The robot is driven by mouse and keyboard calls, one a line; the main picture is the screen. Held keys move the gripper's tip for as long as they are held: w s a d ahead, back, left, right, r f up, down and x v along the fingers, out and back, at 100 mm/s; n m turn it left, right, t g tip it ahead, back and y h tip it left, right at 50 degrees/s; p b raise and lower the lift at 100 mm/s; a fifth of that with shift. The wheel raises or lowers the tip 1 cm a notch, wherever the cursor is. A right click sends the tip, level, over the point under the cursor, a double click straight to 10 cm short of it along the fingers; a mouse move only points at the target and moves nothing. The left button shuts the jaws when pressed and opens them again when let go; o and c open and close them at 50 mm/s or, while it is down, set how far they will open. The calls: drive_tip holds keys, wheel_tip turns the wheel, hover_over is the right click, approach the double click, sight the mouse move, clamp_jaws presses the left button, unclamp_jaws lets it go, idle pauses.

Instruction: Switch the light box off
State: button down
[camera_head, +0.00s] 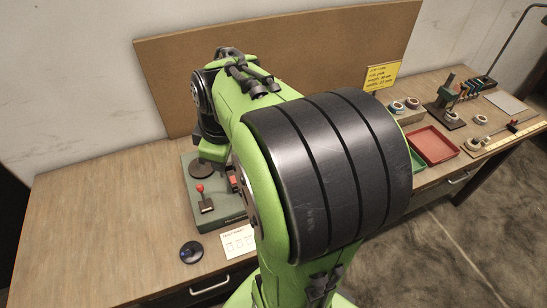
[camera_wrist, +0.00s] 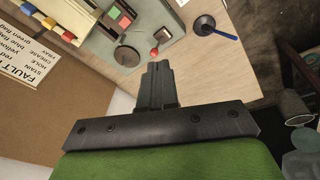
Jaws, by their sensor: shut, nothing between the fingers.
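I cannot clearly make out a light box; my arm covers the middle of the head view. A grey-green bench unit (camera_head: 225,212) shows left of my arm, and in the wrist view (camera_wrist: 98,42). It carries a small red-knobbed lever (camera_head: 206,200), also in the wrist view (camera_wrist: 155,52), and a dark round disc (camera_wrist: 127,56). A small box with a red and a green button (camera_wrist: 118,14) sits on it in the wrist view. My gripper (camera_wrist: 158,68) is shut and empty, its tips appearing just below the lever and disc in that view. Contact is not visible.
A dark round object with blue (camera_head: 191,252) lies on the wooden bench, beside a white printed card (camera_head: 239,241). A brown board (camera_head: 300,50) rises behind. The bench's left end is clear.

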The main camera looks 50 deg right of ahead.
drive_tip(key=s+d+f+n+y+p, duration=0.1)
drive_tip(key=d+f+n+p, duration=0.1)
drive_tip(key=d, duration=0.5)
drive_tip(key=s+d+f+n+y+p, duration=0.1)
drive_tip(key=s+d+f+n+p, duration=0.1)
drive_tip(key=d+f, duration=0.2)
drive_tip(key=s+d+f+n+p, duration=0.1)
drive_tip(key=d+f+n+p, duration=0.1)
drive_tip(key=d, duration=0.8)
drive_tip(key=shift+s+d+f+y+p, duration=0.3)
drive_tip(key=shift+s+f+y, duration=0.1)
drive_tip(key=shift+f, duration=0.1)
drive_tip(key=shift+w+a, duration=0.1)
drive_tip(key=shift+f, duration=0.1)
drive_tip(key=x, duration=0.8)
drive_tip(key=d+p+x, duration=0.1)
drive_tip(key=x, duration=0.4)
drive_tip(key=shift+s+f, duration=0.25)
drive_tip(key=shift+s, duration=0.1)
drive_tip(key=shift+f, duration=0.3)
